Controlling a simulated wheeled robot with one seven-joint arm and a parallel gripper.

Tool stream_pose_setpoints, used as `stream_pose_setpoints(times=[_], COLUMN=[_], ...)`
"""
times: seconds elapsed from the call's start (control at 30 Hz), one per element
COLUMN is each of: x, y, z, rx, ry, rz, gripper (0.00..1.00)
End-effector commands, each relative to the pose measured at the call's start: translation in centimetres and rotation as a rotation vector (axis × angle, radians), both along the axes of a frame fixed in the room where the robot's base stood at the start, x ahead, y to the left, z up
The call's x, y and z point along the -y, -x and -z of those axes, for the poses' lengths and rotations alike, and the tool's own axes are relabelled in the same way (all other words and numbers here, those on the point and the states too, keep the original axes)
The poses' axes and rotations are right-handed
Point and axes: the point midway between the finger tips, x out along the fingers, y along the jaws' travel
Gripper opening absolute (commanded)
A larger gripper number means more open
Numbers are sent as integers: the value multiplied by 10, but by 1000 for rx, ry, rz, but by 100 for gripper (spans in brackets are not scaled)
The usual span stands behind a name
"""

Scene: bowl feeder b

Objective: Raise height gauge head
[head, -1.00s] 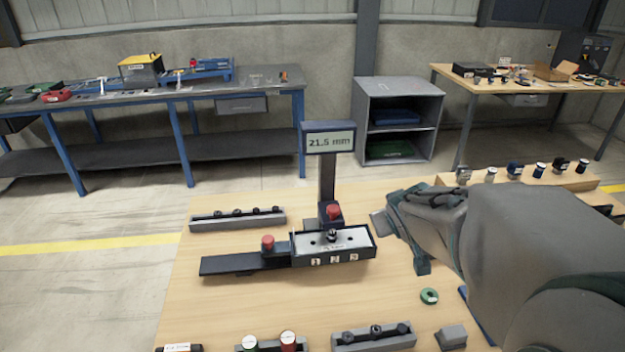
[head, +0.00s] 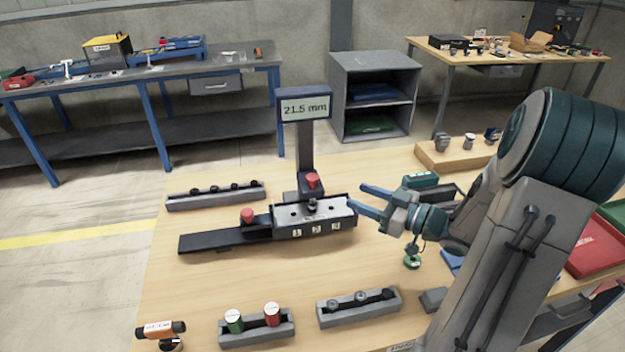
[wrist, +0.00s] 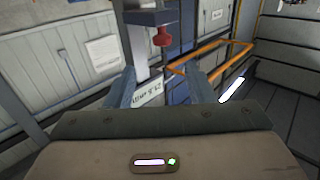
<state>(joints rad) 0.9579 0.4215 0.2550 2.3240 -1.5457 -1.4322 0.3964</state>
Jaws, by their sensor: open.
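The height gauge stands on the wooden table, with a dark upright column (head: 304,150) and a display (head: 304,106) on top reading 21.5 mm. Its head, with a red knob (head: 312,180), sits low on the column above a grey block with numbered tags (head: 318,229). The red knob also shows in the wrist view (wrist: 162,37), high and between the fingers. My gripper (head: 362,198) is open and empty, just right of the gauge, its fingers pointing left toward the head. It looks apart from the knob.
A second red knob (head: 247,215) stands on the dark slide left of the block. Grey racks (head: 216,199) lie behind and in front (head: 358,306). A green ring-like part (head: 412,262) is below my gripper. A wooden holder (head: 455,154) stands at back right.

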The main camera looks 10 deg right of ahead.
Motion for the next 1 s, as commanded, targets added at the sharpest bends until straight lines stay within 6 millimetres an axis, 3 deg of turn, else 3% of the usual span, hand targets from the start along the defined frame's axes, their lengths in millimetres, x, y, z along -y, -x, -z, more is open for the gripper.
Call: stream_pose_setpoints(times=[0.27,0.7,1.0], x=[-20,-82,-98], y=[-15,-79,-95], z=[-2,-2,-1], rx=[6,5,5], ry=[-18,-18,-15], rz=[-19,-16,-13], gripper=[49,49,49])
